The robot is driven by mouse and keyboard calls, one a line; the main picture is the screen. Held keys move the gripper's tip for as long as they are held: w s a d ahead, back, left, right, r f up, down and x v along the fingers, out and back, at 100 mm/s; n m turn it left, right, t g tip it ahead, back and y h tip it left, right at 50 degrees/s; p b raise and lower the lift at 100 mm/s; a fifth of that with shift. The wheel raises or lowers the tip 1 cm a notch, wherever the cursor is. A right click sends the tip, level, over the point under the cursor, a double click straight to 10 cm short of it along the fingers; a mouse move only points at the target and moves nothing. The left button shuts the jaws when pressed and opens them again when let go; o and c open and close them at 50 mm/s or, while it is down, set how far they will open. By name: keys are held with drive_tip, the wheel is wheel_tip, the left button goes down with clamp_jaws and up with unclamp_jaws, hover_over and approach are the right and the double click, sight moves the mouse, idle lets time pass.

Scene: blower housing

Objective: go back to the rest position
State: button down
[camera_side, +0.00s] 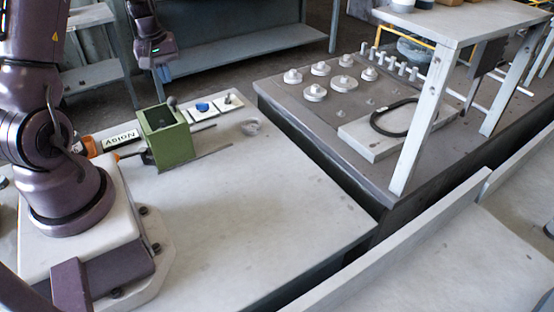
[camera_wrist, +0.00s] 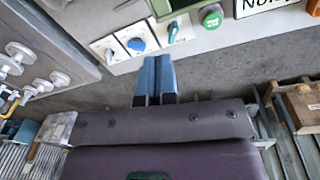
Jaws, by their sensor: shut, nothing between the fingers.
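My gripper (camera_side: 165,74) hangs in the air at the upper left of the side view, behind and above the grey bench (camera_side: 255,210). Its blue fingers (camera_wrist: 157,76) also show in the wrist view, pressed together with nothing between them. In that view the fingertips appear near the bench's edge, with floor around them. The green box (camera_side: 168,140) stands on the bench below my gripper and apart from it.
A "Noisy" sign (camera_side: 115,138) and an orange part (camera_side: 91,146) lie near my base. A green button (camera_wrist: 211,17) shows in the wrist view. A dark table (camera_side: 300,115) at the right holds several pale discs, pegs and a black ring (camera_side: 393,118). The bench front is clear.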

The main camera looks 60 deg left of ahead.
drive_tip(key=w+d+r+m+t, duration=0.15)
drive_tip(key=d+r+m, duration=0.25)
drive_tip(key=d+r, duration=0.4)
drive_tip(key=w+d+r+m+t, duration=0.1)
drive_tip(key=w+d+r+m, duration=0.3)
drive_tip(key=d, duration=0.5)
drive_tip(key=s+d+r+m+t, duration=0.1)
drive_tip(key=s+d+r+m, duration=0.2)
drive_tip(key=s+d, duration=0.2)
drive_tip(key=s+d+r+m+t, duration=0.1)
drive_tip(key=s+d+r+m, duration=0.2)
drive_tip(key=d, duration=0.6)
drive_tip(key=s+m, duration=0.1)
drive_tip(key=s, duration=0.1)
drive_tip(key=shift+s+d+r, duration=0.25)
drive_tip(key=shift+s+d, duration=0.05)
drive_tip(key=shift+d, duration=0.1)
